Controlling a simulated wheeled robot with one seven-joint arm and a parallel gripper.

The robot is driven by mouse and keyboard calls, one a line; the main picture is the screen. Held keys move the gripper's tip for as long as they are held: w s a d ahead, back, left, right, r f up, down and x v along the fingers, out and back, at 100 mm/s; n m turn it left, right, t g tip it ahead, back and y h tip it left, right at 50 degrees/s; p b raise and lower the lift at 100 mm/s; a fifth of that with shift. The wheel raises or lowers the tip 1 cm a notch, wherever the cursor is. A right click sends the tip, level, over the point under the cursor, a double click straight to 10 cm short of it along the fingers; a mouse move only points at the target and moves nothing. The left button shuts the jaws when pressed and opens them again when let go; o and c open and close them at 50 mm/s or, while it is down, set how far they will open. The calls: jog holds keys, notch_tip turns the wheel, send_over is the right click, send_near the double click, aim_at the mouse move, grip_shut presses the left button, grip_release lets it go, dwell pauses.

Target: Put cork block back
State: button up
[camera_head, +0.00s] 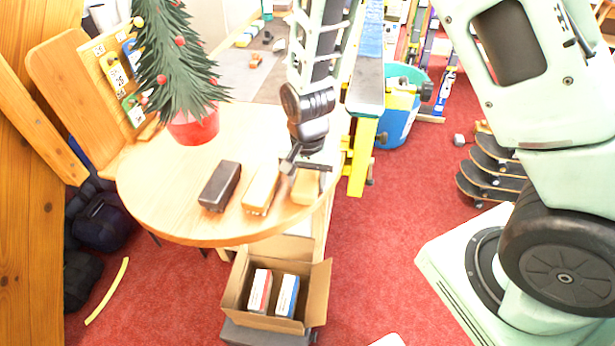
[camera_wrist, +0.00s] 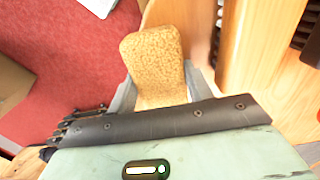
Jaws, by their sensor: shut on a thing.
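The cork block (camera_head: 305,187) is a tan, speckled, rounded block at the right front edge of the round wooden table (camera_head: 160,200). My gripper (camera_head: 306,169) comes down from above and is shut on it. In the wrist view the cork block (camera_wrist: 152,62) sits between the two grey fingers, its far end sticking out past them. I cannot tell whether its underside touches the tabletop.
A wooden block with a dark end (camera_head: 261,190) and a black block (camera_head: 220,187) lie to the left. A potted small tree (camera_head: 192,125) stands behind them. An open carton (camera_head: 275,318) with two small boxes is below the table edge.

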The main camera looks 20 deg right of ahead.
aim_at(307, 178)
jog(key=shift+f, duration=0.1)
jog(key=o, duration=0.9)
jog(key=shift+o, duration=0.2)
notch_tip(307, 178, up, 12)
jog(key=b, duration=0.2)
jog(key=s+a+r+n, duration=0.2)
jog(key=s+a+n, duration=0.1)
jog(key=s+n, duration=0.4)
jog(key=s+a+r+n, duration=0.3)
jog(key=s+n, duration=0.5)
jog(key=s, duration=0.5)
jog(key=shift+a+y, duration=0.15)
jog(key=shift+y, duration=0.15)
jog(key=shift+f, duration=0.1)
